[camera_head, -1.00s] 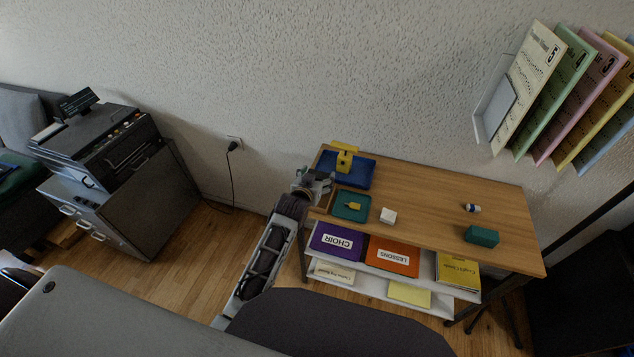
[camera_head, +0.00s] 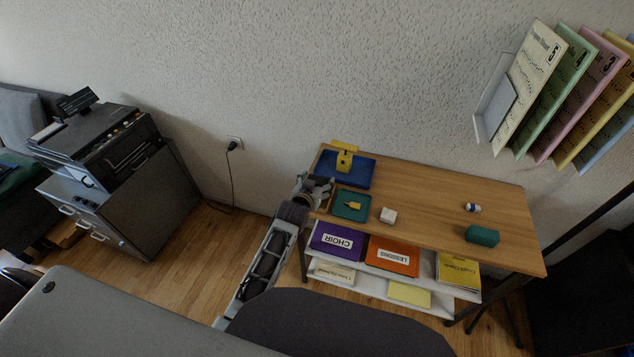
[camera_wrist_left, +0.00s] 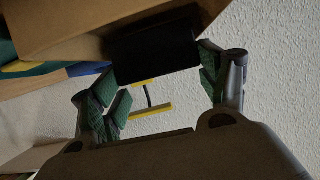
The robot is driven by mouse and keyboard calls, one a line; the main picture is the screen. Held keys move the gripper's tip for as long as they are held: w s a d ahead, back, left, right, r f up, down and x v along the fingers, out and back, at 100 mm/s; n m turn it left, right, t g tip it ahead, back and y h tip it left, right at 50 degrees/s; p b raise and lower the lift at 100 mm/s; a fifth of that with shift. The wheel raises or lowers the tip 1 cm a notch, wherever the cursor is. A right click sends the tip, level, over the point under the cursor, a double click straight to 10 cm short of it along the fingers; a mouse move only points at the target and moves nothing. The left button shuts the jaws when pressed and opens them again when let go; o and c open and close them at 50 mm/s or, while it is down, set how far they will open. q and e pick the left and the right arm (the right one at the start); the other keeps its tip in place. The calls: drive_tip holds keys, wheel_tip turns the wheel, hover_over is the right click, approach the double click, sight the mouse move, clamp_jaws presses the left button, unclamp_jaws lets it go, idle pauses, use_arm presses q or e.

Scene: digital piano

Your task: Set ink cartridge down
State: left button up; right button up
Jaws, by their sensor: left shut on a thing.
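My left gripper (camera_head: 322,191) is at the left end of the wooden table (camera_head: 425,192), beside the green tray (camera_head: 339,212) and just in front of the blue tray (camera_head: 366,178). In the left wrist view its green-padded fingers are shut on a black block (camera_wrist_left: 152,52), which I take for the ink cartridge. A brown wooden surface (camera_wrist_left: 80,22) fills the upper left there, close to the block; I cannot tell whether they touch. The cartridge cannot be made out in the head view. My right gripper is not in view.
A yellow stand (camera_head: 344,157) rises at the blue tray. The tabletop's middle is clear.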

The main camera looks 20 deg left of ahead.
use_arm(q)
drive_tip(key=shift+f, duration=0.2)
drive_tip(key=o, duration=1)
drive_tip(key=shift+o, duration=0.2)
drive_tip(key=shift+r, duration=0.1)
drive_tip(key=shift+r, duration=0.45)
drive_tip(key=v, duration=1.2)
drive_tip(key=shift+p, duration=0.4)
drive_tip(key=shift+r, duration=0.1)
